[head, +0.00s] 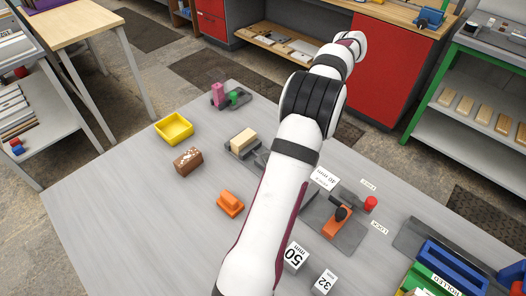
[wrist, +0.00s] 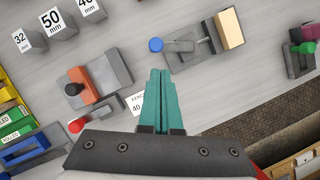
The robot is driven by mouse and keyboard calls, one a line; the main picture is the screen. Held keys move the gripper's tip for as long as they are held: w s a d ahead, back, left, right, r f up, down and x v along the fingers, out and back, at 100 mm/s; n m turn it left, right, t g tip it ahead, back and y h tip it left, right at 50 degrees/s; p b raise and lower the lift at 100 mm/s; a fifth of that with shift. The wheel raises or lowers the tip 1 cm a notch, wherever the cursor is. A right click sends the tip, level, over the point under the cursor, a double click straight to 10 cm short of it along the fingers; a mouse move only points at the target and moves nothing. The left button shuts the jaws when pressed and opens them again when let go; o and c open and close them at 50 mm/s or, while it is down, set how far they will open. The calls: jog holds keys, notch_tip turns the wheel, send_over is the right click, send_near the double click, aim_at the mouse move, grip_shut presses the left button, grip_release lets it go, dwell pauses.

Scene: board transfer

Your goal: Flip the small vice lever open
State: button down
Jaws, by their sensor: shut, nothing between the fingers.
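A small grey vice (wrist: 205,60) lies in the upper middle of the wrist view. A pale wooden block (wrist: 229,29) sits at its right end. Its grey lever (wrist: 180,46) ends in a blue knob (wrist: 156,45) at the left. In the head view the wooden block (head: 243,140) shows, but my arm covers the lever side. My gripper (wrist: 161,72) has teal fingers, shut with nothing between them. In the wrist picture its tips lie just below the blue knob; I cannot tell the height gap. My gripper cannot be made out in the head view.
An orange-and-grey fixture (wrist: 95,88) with a black knob and a red knob (wrist: 77,125) stands left of my gripper. Marked grey blocks (head: 295,256) are near it. A yellow bin (head: 174,128), brown block (head: 187,160) and orange piece (head: 230,204) stand on the left of the table.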

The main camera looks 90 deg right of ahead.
jog(key=s+a+f+m, duration=0.1)
jog(key=s, duration=0.5)
jog(key=shift+f+m, duration=0.35)
jog(key=shift+m, duration=0.05)
jog(key=x, duration=1)
jog(key=shift+w+d, duration=0.1)
jog(key=shift+w, duration=0.15)
jog(key=w, duration=0.3)
jog(key=shift+w+a+r, duration=0.1)
jog(key=shift+w+a, duration=0.1)
jog(key=shift+w, duration=0.2)
jog(key=shift+w+h, duration=0.1)
jog(key=shift+h, duration=0.2)
jog(key=shift+w+a+m, duration=0.15)
jog(key=shift+a+m, duration=0.05)
jog(key=shift+m, duration=0.2)
